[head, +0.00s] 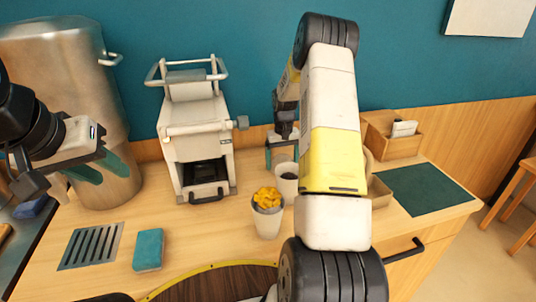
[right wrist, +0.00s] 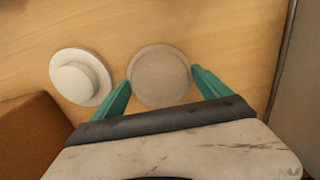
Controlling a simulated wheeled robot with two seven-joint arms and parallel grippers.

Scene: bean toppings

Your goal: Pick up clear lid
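The clear lid (right wrist: 160,76) is a round, see-through disc on the wooden surface in the right wrist view. My right gripper (right wrist: 160,78) is open, with one teal fingertip on each side of the lid, close to its rim. I cannot tell if they touch it. A white raised lid (right wrist: 81,77) lies to its left. In the head view my right gripper (head: 281,154) is partly hidden behind my arm, over the back of the counter, and the clear lid is hidden. My left gripper (head: 100,168) is open and empty, in front of the metal pot.
A white machine (head: 198,150), a metal pot (head: 62,80), a teal sponge (head: 149,250) and a wooden box (head: 393,145) are around. A green mat (head: 427,188) is clear.

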